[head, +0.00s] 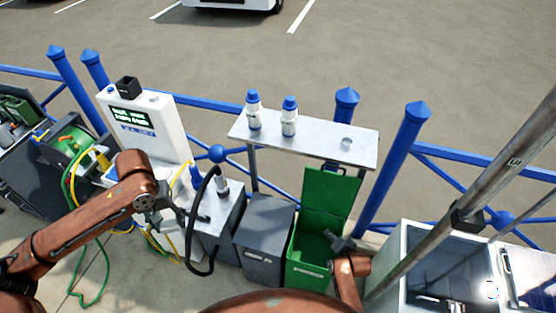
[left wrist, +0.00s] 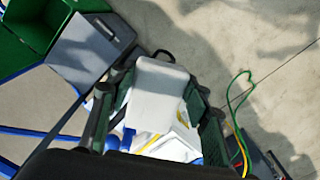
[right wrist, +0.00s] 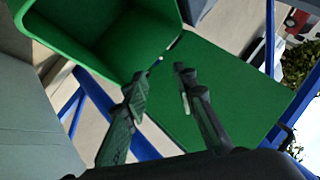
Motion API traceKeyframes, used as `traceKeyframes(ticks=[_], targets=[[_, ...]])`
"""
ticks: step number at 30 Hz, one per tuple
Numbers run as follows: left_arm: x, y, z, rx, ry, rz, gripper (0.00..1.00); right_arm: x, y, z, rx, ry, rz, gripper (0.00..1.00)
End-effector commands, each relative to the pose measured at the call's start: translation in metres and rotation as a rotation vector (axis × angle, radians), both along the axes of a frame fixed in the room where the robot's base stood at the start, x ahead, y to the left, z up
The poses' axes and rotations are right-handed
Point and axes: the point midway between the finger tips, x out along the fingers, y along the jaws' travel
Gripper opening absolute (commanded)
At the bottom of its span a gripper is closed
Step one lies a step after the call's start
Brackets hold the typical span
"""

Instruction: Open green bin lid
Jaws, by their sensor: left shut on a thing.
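The green bin (head: 306,274) stands in the row below the metal shelf. Its green lid (head: 331,190) is open, standing up at the bin's back edge; the lid also shows in the right wrist view (right wrist: 235,90), beside the bin's opening. My right gripper (head: 338,242) is over the bin's opening in the head view. Its fingers are apart in the right wrist view, with the lid behind them and nothing seen between them. My left gripper (head: 178,213) is beside the grey cabinet, shut on a white thing (left wrist: 157,95) seen between its fingers.
A dark grey bin (head: 263,240) stands left of the green one. A black hose (head: 211,225) loops in front of the grey cabinet (head: 222,215). The shelf (head: 310,139) carries two white bottles. Blue railing runs behind; a metal pole (head: 480,170) slants at right.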

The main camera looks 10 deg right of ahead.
Motion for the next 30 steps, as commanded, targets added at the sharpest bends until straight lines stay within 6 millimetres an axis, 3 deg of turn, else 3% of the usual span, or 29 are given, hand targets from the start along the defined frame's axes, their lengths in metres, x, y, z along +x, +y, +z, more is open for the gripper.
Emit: traceKeyframes(ticks=[1, 6, 9, 13, 19, 23, 30], targets=[[0.001, 0.000, 0.003, 0.000, -0.001, 0.000, 0.25, 0.021, -0.004, 0.030, 0.066, -0.071, -0.064, 0.26], [0.005, 0.001, 0.007, 0.001, -0.002, 0.000, 0.25, 0.072, -0.023, 0.116, 0.310, -0.285, -0.265, 0.26], [0.007, 0.001, 0.009, 0.002, -0.002, 0.000, 0.25, 0.090, -0.034, 0.158, 0.445, -0.390, -0.354, 0.26], [0.009, 0.001, 0.010, 0.002, -0.003, -0.001, 0.25, 0.103, -0.046, 0.197, 0.578, -0.487, -0.429, 0.26], [0.010, 0.000, 0.010, 0.002, -0.003, -0.001, 0.25, 0.113, -0.054, 0.219, 0.665, -0.547, -0.471, 0.26], [0.010, 0.000, 0.010, 0.002, -0.003, -0.001, 0.25, 0.127, -0.056, 0.217, 0.667, -0.548, -0.471, 0.26], [0.010, 0.000, 0.010, 0.002, -0.003, -0.001, 0.25, 0.172, -0.062, 0.207, 0.663, -0.547, -0.470, 0.26]])
